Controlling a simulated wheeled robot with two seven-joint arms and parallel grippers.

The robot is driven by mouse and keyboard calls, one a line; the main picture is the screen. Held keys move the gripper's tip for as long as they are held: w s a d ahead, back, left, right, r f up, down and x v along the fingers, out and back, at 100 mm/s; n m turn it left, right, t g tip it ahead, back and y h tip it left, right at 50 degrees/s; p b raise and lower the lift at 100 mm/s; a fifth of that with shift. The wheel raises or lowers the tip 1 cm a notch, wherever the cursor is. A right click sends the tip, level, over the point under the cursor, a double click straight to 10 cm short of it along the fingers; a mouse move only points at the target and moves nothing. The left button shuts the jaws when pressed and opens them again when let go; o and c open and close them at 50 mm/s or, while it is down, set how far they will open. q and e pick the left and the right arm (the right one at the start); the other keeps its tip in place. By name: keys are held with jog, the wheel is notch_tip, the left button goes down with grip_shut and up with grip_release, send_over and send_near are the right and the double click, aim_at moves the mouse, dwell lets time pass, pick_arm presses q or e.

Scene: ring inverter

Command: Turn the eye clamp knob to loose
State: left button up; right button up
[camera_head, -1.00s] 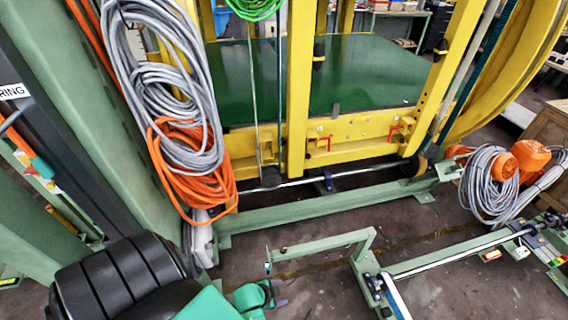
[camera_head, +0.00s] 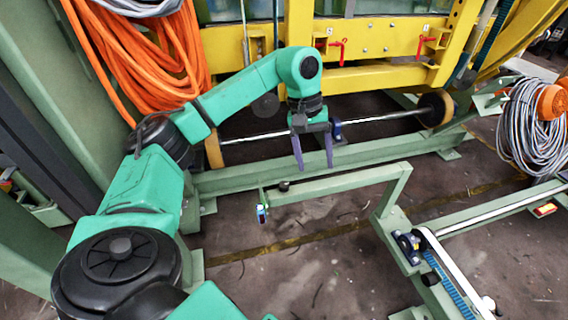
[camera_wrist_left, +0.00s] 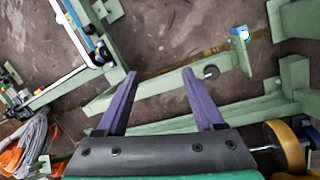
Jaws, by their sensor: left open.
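A small black knob (camera_head: 284,186), which looks like the eye clamp knob, sits on top of a green bracket arm (camera_head: 335,184). A small sensor with a blue-lit face (camera_head: 262,213) hangs at the arm's left end. The knob also shows in the left wrist view (camera_wrist_left: 211,72), right of the fingertips. Whether it is tight or loose cannot be told. My left gripper (camera_head: 314,163) is open and empty, with purple fingers pointing down, just right of the knob in the head view and apart from it. It also shows in the wrist view (camera_wrist_left: 160,72). My right gripper is not in view.
A long green floor beam (camera_head: 230,183) and a shaft (camera_head: 375,119) run behind the bracket. The yellow frame (camera_head: 375,77) with red handles stands beyond. Orange cable (camera_head: 150,60) hangs at left, grey cable (camera_head: 530,125) at right.

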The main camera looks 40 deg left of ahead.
aim_at(284, 184)
pick_arm(q)
jog(key=s+a+r+m+y, duration=0.1)
jog(key=s+a+r+y, duration=0.15)
jog(key=a, duration=0.55)
jog(key=shift+y, duration=0.25)
jog(key=f+b, duration=0.2)
jog(key=f, duration=0.2)
jog(key=f+b, duration=0.2)
jog(key=f, duration=0.2)
jog(key=f+b, duration=0.2)
jog(key=f, duration=0.2)
jog(key=shift+w, duration=0.35)
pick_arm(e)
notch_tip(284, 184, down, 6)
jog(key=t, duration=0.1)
pick_arm(q)
notch_tip(284, 184, down, 2)
jog(key=shift+f+b, duration=0.15)
jog(key=shift+b, duration=0.15)
jog(key=shift+d, duration=0.1)
grip_shut()
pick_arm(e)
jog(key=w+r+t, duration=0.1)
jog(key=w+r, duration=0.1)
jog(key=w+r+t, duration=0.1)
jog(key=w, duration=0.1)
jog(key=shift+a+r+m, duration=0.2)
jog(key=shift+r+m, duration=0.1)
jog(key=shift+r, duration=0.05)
